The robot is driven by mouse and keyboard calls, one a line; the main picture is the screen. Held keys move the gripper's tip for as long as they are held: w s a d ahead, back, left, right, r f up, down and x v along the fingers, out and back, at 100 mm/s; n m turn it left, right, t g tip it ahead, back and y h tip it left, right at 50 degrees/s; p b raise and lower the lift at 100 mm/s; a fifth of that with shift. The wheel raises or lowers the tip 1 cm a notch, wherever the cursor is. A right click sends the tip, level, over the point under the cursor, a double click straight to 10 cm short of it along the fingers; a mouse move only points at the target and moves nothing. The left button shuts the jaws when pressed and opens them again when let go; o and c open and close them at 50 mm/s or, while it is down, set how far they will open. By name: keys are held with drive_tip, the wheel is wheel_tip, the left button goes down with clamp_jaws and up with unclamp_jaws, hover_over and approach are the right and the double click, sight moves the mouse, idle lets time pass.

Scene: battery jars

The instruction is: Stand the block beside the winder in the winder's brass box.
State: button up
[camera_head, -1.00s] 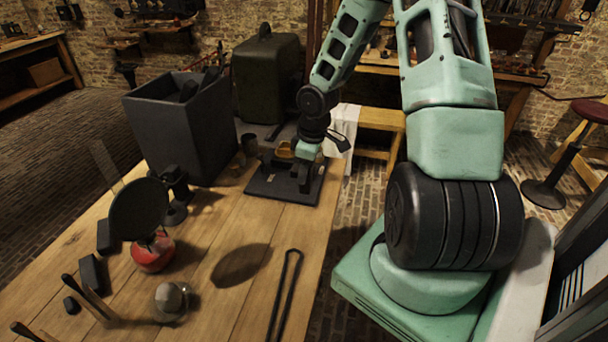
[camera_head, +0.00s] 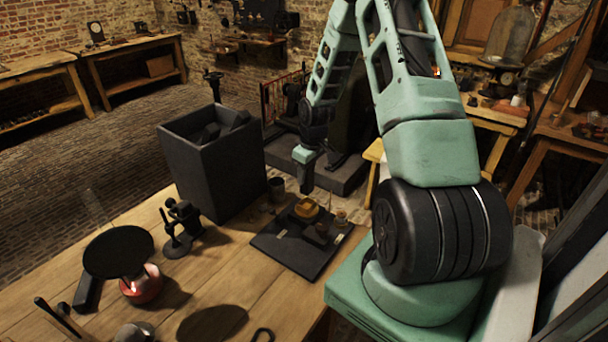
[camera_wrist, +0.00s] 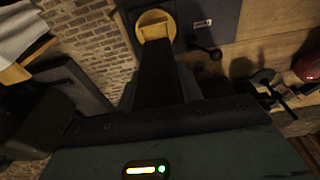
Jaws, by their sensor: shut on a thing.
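My gripper (camera_head: 306,176) is shut on a dark block, held upright in the air above the far side of the winder's dark base board (camera_head: 277,246). In the wrist view the dark block (camera_wrist: 160,75) runs out from my gripper (camera_wrist: 163,98) and overlaps the near edge of the round brass box (camera_wrist: 153,20). From this I cannot tell its height above the box. In the head view the yellow brass box (camera_head: 306,209) sits on the board, below the block and apart from it. The winder's dark body (camera_head: 318,234) stands just in front of the box. The fingertips are hard to make out.
A tall dark bin (camera_head: 215,165) stands behind and left of the board, with a small dark cup (camera_head: 276,187) between them. A black stand (camera_head: 183,225), a round black disc (camera_head: 118,252) and a red pot (camera_head: 141,288) are at left. Bare wood (camera_head: 225,270) lies in front.

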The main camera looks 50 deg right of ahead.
sight(306, 190)
drive_tip(key=shift+w+d+f, duration=0.15)
drive_tip(key=shift+w+d, duration=0.05)
drive_tip(key=shift+f+b, duration=1.6)
drive_tip(key=shift+f, duration=0.1)
drive_tip(key=shift+f+b, duration=0.95)
drive_tip(key=shift+f, duration=0.95)
idle(1.1)
drive_tip(key=o, duration=1.2)
drive_tip(key=s+r, duration=0.1)
drive_tip(key=r, duration=0.4)
drive_tip(key=r+b, duration=0.1)
drive_tip(key=r, duration=0.5)
drive_tip(key=s+r+b, duration=0.1)
drive_tip(key=r, duration=0.5)
drive_tip(key=shift+s+r, duration=0.1)
drive_tip(key=shift+s, duration=0.25)
